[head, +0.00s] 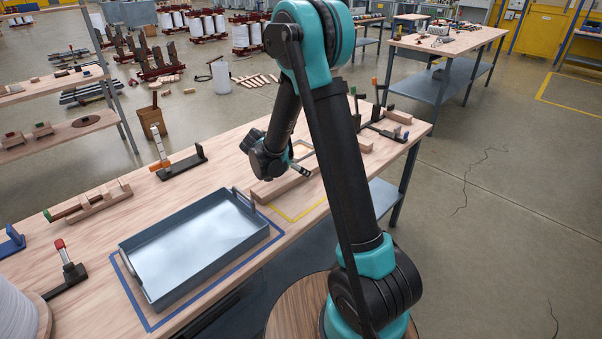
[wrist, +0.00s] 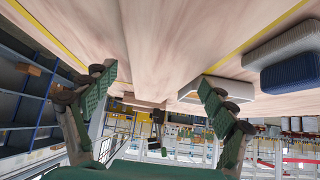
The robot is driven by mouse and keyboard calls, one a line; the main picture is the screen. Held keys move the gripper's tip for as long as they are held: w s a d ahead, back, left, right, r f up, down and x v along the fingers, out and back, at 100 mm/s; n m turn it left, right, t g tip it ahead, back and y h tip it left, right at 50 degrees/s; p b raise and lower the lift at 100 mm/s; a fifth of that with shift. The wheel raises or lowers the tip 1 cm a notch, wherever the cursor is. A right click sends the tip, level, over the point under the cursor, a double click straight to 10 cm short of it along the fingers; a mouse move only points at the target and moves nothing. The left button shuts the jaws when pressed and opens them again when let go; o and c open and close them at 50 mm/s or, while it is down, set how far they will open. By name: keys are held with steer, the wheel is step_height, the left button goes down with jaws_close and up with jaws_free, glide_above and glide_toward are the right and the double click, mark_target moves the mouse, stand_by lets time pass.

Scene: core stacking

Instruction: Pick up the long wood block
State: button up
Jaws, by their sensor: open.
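My gripper (head: 303,163) is above the bench near the right part of this block, partly hidden by my own arm. In the wrist view my gripper (wrist: 158,92) has its two green-padded fingers wide apart, with nothing held between them. I cannot tell for sure which wooden piece in the wrist view is the long block. The exact gap between fingers and block is unclear.
A grey metal tray (head: 200,243) sits inside blue tape to the left. Clamps (head: 182,163) and a wood rack (head: 91,204) stand along the far-left side. Smaller wood blocks (head: 398,117) are at the bench's right end. Grey and dark blue items (wrist: 290,72) show in the wrist view.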

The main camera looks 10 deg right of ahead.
steer(key=shift+x, duration=1.1)
steer(key=shift+c, duration=0.4)
jaws_close()
steer(key=shift+r, duration=0.1)
